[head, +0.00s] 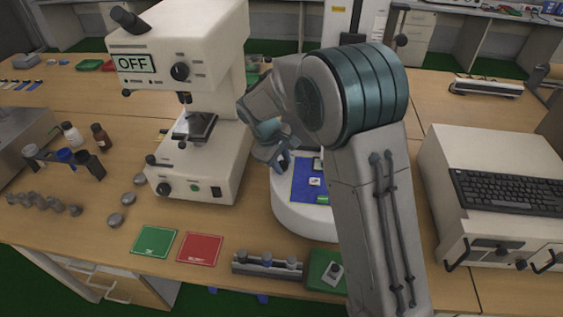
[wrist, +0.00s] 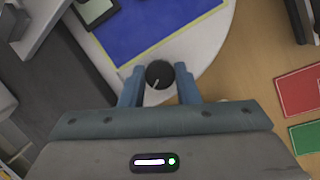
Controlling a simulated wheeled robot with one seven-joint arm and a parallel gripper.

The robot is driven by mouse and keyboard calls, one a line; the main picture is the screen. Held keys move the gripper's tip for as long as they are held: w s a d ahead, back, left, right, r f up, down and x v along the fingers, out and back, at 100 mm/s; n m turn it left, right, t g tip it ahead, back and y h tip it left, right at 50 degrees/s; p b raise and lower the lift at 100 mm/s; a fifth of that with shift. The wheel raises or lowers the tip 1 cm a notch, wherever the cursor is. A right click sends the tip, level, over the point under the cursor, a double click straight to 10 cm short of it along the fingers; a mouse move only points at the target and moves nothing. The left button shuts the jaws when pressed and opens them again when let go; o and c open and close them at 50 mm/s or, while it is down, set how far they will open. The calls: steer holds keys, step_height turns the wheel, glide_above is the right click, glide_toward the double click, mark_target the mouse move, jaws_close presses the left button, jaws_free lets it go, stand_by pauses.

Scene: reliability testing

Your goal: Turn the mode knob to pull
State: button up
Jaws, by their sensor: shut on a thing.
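A black round knob (wrist: 160,73) with a white pointer line sits at the edge of a white rounded base. In the wrist view the line points toward the lower left. My gripper (wrist: 159,76) has its two blue fingers on either side of this knob and is shut on it. In the head view my gripper (head: 283,160) is over the white base (head: 290,218), and the knob is hidden there. No label for the knob can be read. The base carries a blue panel (wrist: 150,30).
A tall white machine (head: 190,110) with a display reading OFF (head: 136,63) and its own black knob (head: 180,71) stands left of my arm. Green (head: 156,241) and red (head: 200,249) mats lie in front. A white box with a keyboard (head: 508,191) is at right.

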steer(key=shift+a+r, duration=0.1)
stand_by(0.4)
steer(key=o, duration=1)
steer(key=shift+c, duration=0.2)
steer(key=b+v, duration=0.1)
steer(key=v, duration=1.2)
steer(key=shift+a+r, duration=0.2)
steer(key=shift+r, duration=0.15)
steer(key=s+d+r+m+y, duration=0.15)
steer(key=s+d+m, duration=0.65)
steer(key=s+d, duration=0.95)
steer(key=s+d+f+m+t+y, duration=0.1)
steer(key=s+d+f+m, duration=0.2)
steer(key=s, duration=0.3)
steer(key=shift+s+d+f+y, duration=0.15)
steer(key=shift+d+f+y, duration=0.2)
steer(key=shift+d, duration=0.4)
